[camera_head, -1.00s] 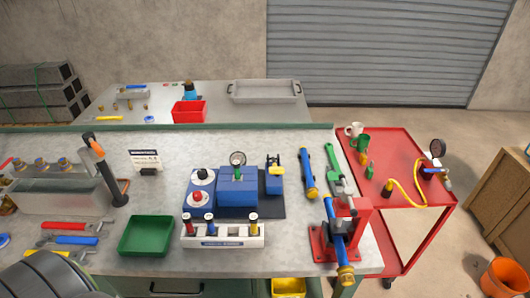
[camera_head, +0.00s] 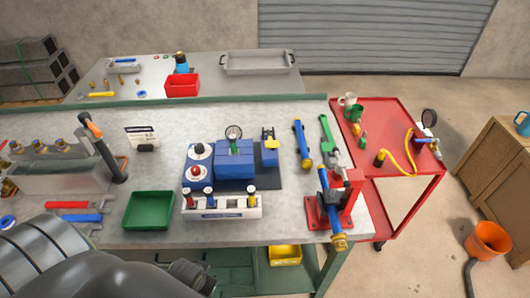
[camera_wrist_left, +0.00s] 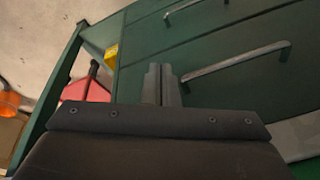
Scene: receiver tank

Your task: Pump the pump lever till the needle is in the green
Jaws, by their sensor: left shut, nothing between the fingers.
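A blue unit (camera_head: 235,163) stands on a dark mat on the bench, with a small round gauge (camera_head: 233,132) on top. The gauge's needle is too small to read. Beside it on the right is a blue piece with a yellow top (camera_head: 269,146); whether this is the pump lever, I cannot tell. My left arm comes in at the lower left, in front of the bench, apart from the unit. In the left wrist view my left gripper (camera_wrist_left: 161,82) is shut and empty, in front of the bench's green drawers. My right gripper is not in view.
A white rack (camera_head: 220,206) with several knobs stands before the unit. A green tray (camera_head: 150,210) is left of it. A red vise (camera_head: 349,190) holding a blue cylinder (camera_head: 327,195) is at the right. A red cart (camera_head: 400,120) stands beyond. Drawer handles (camera_wrist_left: 235,58) project nearby.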

